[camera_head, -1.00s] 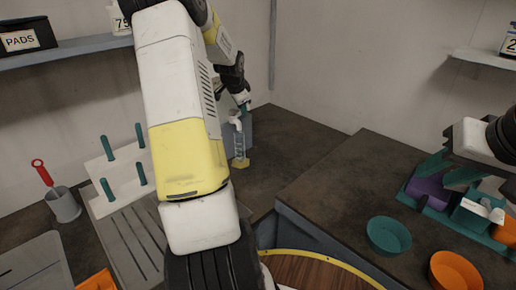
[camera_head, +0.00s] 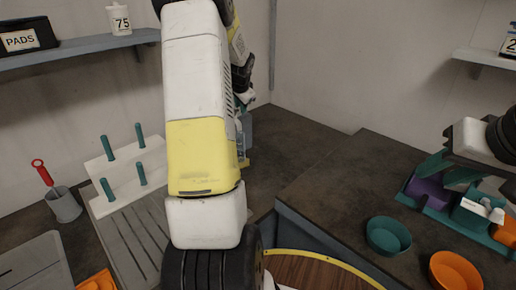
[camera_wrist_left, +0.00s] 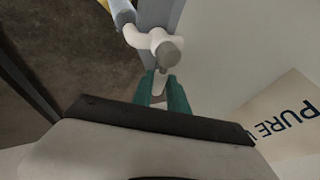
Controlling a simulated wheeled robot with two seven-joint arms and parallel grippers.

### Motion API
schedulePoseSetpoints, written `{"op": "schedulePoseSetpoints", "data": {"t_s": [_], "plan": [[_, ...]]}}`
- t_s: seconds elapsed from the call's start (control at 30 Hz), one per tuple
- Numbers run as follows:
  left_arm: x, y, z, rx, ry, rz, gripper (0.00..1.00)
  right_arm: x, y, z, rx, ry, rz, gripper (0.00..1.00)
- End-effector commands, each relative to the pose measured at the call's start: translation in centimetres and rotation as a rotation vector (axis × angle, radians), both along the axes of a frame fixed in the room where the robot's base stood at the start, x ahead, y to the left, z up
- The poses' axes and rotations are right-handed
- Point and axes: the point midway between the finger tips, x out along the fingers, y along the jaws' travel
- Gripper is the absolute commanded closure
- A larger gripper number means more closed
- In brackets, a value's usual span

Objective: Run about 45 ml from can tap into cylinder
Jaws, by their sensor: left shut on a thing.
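My left gripper (camera_wrist_left: 160,92) has its teal fingers closed around the lever of a white tap (camera_wrist_left: 150,40) in the left wrist view. The tap's spout bends left over a pale blue-grey cylinder (camera_wrist_left: 122,12) with a yellow base. A pale surface with a label reading "PURE" (camera_wrist_left: 285,118), probably the can, is at the right. In the head view my left arm hides most of the cylinder; its yellow base (camera_head: 244,163) shows. The liquid level cannot be made out. My right gripper (camera_head: 440,165) is at the right above a teal rack; its jaw opening is unclear.
A white peg rack (camera_head: 125,170) and a grey cup with a red-handled tool (camera_head: 63,205) stand left. A teal bowl (camera_head: 388,236) and an orange bowl (camera_head: 455,271) sit front right. The dark counter (camera_head: 320,185) between is bare.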

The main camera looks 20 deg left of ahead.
Motion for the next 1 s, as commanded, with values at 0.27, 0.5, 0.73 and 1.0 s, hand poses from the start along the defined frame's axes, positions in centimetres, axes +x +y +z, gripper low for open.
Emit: {"op": "schedulePoseSetpoints", "data": {"t_s": [0.27,0.5,0.73,1.0], "plan": [[-0.3,0.38,-0.26,-0.001,0.007,0.008,1.0,0.0,0.0,0.0,0.0,0.0,0.0,0.64],[-0.12,0.26,-0.09,0.001,0.002,0.004,0.55,0.0,0.0,0.0,0.0,0.0,0.0,0.64],[0.03,0.16,0.1,0.002,-0.002,0.001,0.55,0.0,0.0,0.0,0.0,0.0,0.0,0.64],[0.09,0.13,0.17,0.002,-0.004,0.0,0.55,0.0,0.0,0.0,0.0,0.0,0.0,0.64]]}}
